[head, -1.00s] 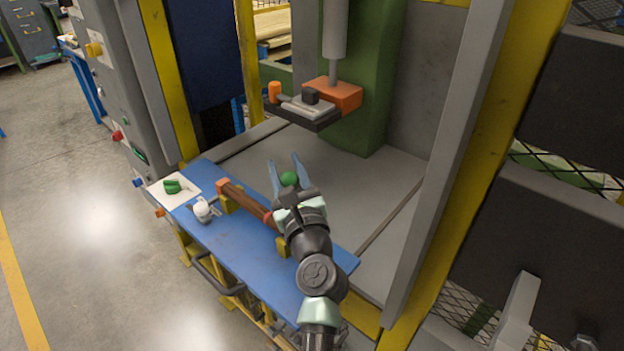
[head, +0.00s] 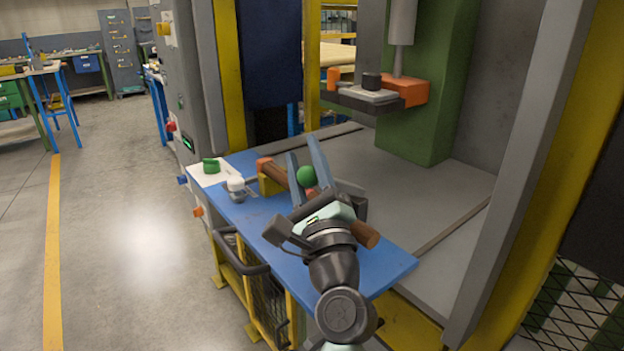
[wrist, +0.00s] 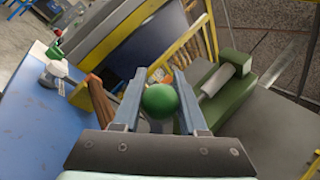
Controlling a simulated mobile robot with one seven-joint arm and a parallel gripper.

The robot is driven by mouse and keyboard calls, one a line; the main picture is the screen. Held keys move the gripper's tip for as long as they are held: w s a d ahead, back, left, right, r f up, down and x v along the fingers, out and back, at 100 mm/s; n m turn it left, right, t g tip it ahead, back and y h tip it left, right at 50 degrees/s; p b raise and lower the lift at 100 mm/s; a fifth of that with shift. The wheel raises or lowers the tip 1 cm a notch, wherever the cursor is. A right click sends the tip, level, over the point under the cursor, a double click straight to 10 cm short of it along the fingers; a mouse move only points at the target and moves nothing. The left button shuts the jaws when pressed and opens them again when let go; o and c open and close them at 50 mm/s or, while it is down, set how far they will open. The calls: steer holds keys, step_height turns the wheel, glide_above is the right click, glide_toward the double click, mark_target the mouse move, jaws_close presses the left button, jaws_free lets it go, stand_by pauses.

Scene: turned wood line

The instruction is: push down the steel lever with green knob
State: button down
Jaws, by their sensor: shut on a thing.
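The green knob (head: 305,176) is a round ball between the two blue-grey fingers of my gripper (head: 302,150). In the wrist view the knob (wrist: 160,101) sits between the fingers, towards their base, and my gripper is shut on it. The steel lever below the knob is mostly hidden; only a small grey part shows beneath it in the wrist view. In the head view, the knob and fingers overlap the brown wooden bar on the blue bench top.
The brown wooden bar (head: 368,235) lies along the blue bench top (head: 388,277). A white-topped grey item (head: 236,187) and a green item (head: 211,165) are at its left. The press head (head: 405,92) hangs above the grey bed (head: 420,200). A yellow post stands at right.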

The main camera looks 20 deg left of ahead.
steer(key=shift+s+a+f+n+y+b, duration=0.2)
steer(key=shift+f+b, duration=0.2)
steer(key=shift+b, duration=0.15)
steer(key=shift+s+a+f+n+y+b, duration=0.1)
steer(key=shift+s+f+n+y+b, duration=0.1)
steer(key=shift+f+b, duration=0.25)
steer(key=shift+a, duration=0.1)
steer(key=shift+c, duration=2.3)
jaws_free()
steer(key=shift+s+d+f, duration=0.25)
steer(key=shift+s+d, duration=0.1)
steer(key=shift+s, duration=0.1)
steer(key=b+v, duration=0.1)
steer(key=v, duration=1)
steer(key=shift+s+d, duration=0.2)
steer(key=shift+s, duration=0.2)
